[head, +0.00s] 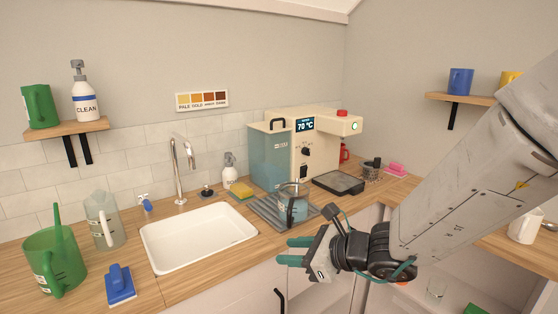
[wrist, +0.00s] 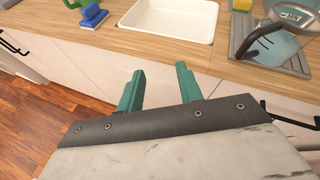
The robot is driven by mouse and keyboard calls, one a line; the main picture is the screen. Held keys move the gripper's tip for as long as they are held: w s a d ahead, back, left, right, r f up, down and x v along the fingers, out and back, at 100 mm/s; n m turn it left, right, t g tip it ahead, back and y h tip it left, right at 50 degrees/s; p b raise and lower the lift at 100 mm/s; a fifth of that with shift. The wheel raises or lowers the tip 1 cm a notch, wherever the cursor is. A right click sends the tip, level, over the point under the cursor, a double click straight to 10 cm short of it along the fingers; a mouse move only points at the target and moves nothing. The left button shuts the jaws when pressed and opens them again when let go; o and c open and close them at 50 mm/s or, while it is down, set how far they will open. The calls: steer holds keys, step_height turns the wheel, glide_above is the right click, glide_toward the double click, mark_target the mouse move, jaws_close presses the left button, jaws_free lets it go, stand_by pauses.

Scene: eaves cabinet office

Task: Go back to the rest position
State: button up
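My gripper (head: 291,251) is in front of the counter's front edge, to the right of the white sink (head: 200,238). Its two green fingers are apart with nothing between them, as the wrist view (wrist: 157,88) also shows. The fingers point toward the cabinet fronts (wrist: 60,62) below the counter. My arm reaches in from the right in the head view and hides part of the counter and the open space under it.
A clear pitcher (head: 292,204) stands on the drip tray (head: 262,212) by the coffee machine (head: 318,150), close behind my gripper. A green jug (head: 52,262) and a blue brush (head: 119,284) are at left. Wooden floor (wrist: 30,120) is open at lower left.

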steer(key=s+d+r+n+g+h, duration=0.25)
steer(key=s+n+g, duration=0.55)
steer(key=s+n, duration=0.7)
steer(key=s+d+r+n+t+h, duration=0.1)
steer(key=s+d+r+n+h, duration=0.1)
steer(key=d, duration=0.8)
steer(key=s+d+r+n+t+h, duration=0.1)
steer(key=s+d+r+n+h, duration=0.2)
steer(key=d, duration=0.8)
steer(key=s+n+h, duration=0.2)
steer(key=s+h, duration=0.1)
steer(key=h, duration=0.1)
steer(key=shift+s+r, duration=0.2)
steer(key=shift+s, duration=0.2)
